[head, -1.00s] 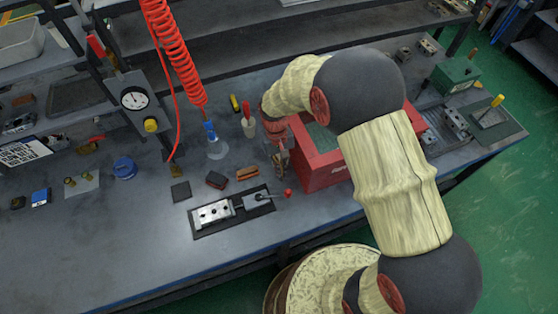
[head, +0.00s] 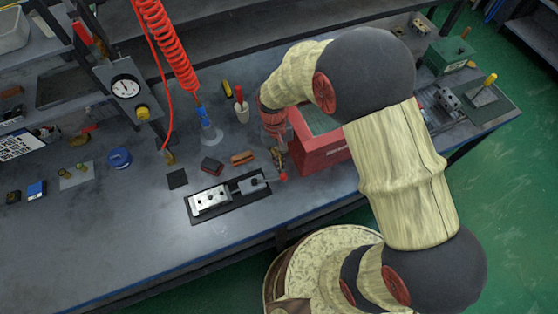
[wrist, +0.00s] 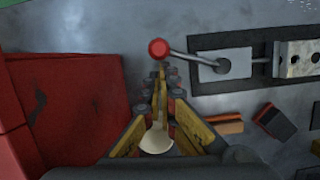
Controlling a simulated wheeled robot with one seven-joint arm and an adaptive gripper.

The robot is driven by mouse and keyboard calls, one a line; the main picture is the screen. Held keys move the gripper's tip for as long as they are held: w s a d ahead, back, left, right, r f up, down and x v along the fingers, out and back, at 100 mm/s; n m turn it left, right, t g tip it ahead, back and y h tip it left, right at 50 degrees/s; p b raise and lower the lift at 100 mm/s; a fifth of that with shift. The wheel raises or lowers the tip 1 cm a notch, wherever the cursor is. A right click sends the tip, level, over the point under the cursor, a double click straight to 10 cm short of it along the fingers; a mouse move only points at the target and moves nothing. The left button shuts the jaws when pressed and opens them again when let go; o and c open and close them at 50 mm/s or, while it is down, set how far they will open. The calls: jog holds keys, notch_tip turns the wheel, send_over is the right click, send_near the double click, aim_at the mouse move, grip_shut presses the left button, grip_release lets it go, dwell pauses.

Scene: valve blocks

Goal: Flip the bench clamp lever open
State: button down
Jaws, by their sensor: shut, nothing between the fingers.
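The bench clamp (head: 210,199) is a light metal block on a dark base plate near the bench's front edge. Its lever ends in a red knob (head: 283,177) at the plate's right end. In the wrist view the lever rod (wrist: 190,56) runs from the clamp's pivot (wrist: 222,66) left to the red knob (wrist: 158,48). My gripper (wrist: 160,70) is shut and empty, its fingertips at or just short of the knob. I cannot tell whether they touch. In the head view my gripper (head: 279,160) is partly hidden by my wrist.
A red box (head: 325,155) stands close to the right of my gripper in the head view. An orange-brown block (head: 242,157) and a black block (head: 211,166) lie behind the clamp. A red coiled hose (head: 170,45) hangs over the bench. The bench in front of the clamp is clear.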

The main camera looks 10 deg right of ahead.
aim_at(283, 176)
jog(key=shift+s+d+m, duration=0.1)
jog(key=shift+s+m, duration=0.2)
jog(key=shift+m, duration=0.1)
jog(key=shift+s+d+r+m+y+p, duration=0.1)
jog(key=shift+s+d+m+y+p, duration=0.15)
jog(key=shift+s+m+p, duration=0.55)
jog(key=shift+s, duration=0.35)
jog(key=shift+s+m+y+p, duration=0.25)
jog(key=shift+s+m+p, duration=0.45)
jog(key=shift+s+p, duration=0.1)
jog(key=m, duration=0.1)
jog(key=s+m, duration=0.1)
jog(key=m, duration=0.1)
jog(key=shift+s+a+r+y+p, duration=0.15)
jog(key=shift+s+y+p, duration=0.1)
jog(key=shift+y+p, duration=0.15)
jog(key=s+m, duration=0.1)
jog(key=s+a+m+p, duration=0.1)
jog(key=m, duration=0.1)
jog(key=shift+s+a+m+t+y, duration=0.15)
jog(key=shift+s+m+t+y, duration=0.15)
jog(key=shift+s, duration=0.1)
jog(key=shift+s+a+f+m+p, duration=0.2)
jog(key=shift+s+a+m+p, duration=0.4)
jog(key=shift+m, duration=0.4)
jog(key=shift+s+a, duration=0.35)
jog(key=shift+s, duration=0.05)
